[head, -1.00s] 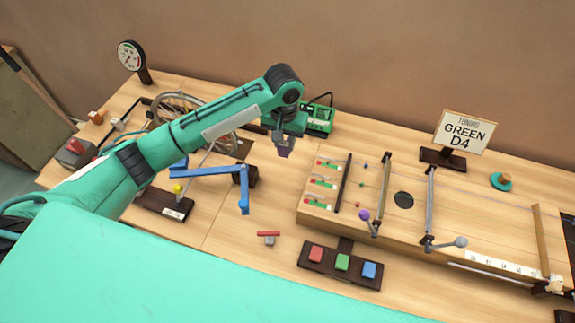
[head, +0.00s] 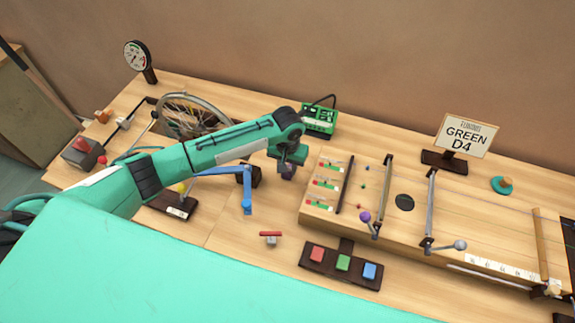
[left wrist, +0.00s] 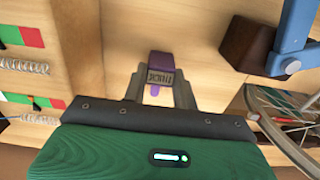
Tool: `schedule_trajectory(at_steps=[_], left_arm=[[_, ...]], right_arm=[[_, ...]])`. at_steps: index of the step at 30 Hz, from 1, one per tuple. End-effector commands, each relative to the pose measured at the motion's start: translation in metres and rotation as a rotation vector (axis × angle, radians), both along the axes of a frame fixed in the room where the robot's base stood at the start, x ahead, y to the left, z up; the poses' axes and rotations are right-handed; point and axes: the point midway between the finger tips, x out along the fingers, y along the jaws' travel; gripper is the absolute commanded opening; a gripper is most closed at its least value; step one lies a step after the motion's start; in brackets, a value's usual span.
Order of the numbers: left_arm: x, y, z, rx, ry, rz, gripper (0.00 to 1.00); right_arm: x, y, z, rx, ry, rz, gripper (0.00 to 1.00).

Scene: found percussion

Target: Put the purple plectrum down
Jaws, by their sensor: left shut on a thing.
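My left gripper (head: 288,170) is low over the bare wood between the blue bracket and the long wooden soundboard box. In the left wrist view its two grey fingers are shut on the purple plectrum (left wrist: 161,66), which has a dark lettered band across it. In the head view the plectrum is mostly hidden by the gripper. I cannot tell whether it touches the table (head: 240,235). My right gripper is in neither view.
The blue bracket (head: 247,190) stands close left of the gripper, with the spoked wheel (head: 190,115) behind. The stringed soundboard box (head: 318,213) is close on the right. A green device (head: 318,118) stands behind. A small red-topped piece (head: 271,236) lies in front.

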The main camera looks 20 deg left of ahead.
Motion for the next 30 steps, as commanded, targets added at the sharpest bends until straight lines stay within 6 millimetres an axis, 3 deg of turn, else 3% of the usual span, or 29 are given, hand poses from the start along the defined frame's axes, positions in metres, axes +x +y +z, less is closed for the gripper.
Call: schedule_trajectory(at_steps=[4,5,7,8,20,30], left_arm=[[0.0,0.0,-0.003,0.0,0.001,0.0,0.06],[0.0,0.0,-0.002,0.0,0.0,0.0,0.34],[0.0,0.0,-0.002,0.0,0.0,0.0,0.48],[0.0,0.0,-0.002,0.0,0.0,0.0,0.5],[0.001,0.0,0.008,0.0,-0.001,0.001,0.5],[0.001,0.0,0.077,-0.001,-0.004,0.0,0.5]], right_arm=[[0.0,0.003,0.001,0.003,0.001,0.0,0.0],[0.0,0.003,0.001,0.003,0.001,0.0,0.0],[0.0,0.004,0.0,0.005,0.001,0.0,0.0],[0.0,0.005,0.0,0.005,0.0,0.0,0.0],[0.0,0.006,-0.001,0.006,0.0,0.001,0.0],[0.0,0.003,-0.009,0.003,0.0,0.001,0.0]])
